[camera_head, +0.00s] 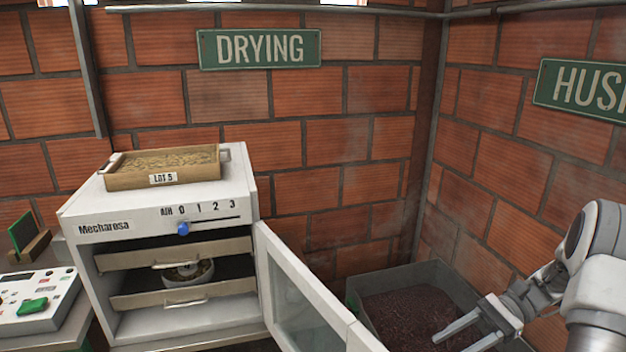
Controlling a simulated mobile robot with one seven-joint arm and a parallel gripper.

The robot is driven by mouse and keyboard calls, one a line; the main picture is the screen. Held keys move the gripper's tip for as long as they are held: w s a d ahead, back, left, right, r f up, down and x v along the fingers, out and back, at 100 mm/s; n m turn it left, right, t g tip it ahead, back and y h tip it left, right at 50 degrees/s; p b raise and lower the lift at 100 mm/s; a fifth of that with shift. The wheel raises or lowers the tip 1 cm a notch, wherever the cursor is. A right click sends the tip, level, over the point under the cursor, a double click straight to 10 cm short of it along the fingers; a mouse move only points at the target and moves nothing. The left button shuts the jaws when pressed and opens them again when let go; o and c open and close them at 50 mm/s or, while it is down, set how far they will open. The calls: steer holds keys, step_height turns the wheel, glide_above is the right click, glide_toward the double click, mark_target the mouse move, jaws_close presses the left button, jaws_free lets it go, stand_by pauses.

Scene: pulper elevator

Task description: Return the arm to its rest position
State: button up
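My gripper (454,344) is at the lower right, in front of a bin of dark material. Its two fingers point left and down and stand apart, with nothing between them. My arm comes in from the right edge, bent at the joint above the gripper. The rest of the arm is out of view.
The white Mecharosa dryer (75,215) stands at left with its glass door (310,300) open toward the gripper side. A tray labelled LOT 5 (190,174) sits on top; drawers and a bowl (188,272) are inside. The bin (440,270) stands by the brick corner.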

steer(key=s+a+r+n+t+h, duration=0.9)
steer(key=s+a+r+n+h, duration=0.3)
steer(key=r, duration=0.4)
steer(key=shift+s+a+r+n+h+p, duration=0.2)
steer(key=shift+s+a+n+h+p, duration=0.2)
steer(key=shift+s+n+h, duration=0.45)
stand_by(1.3)
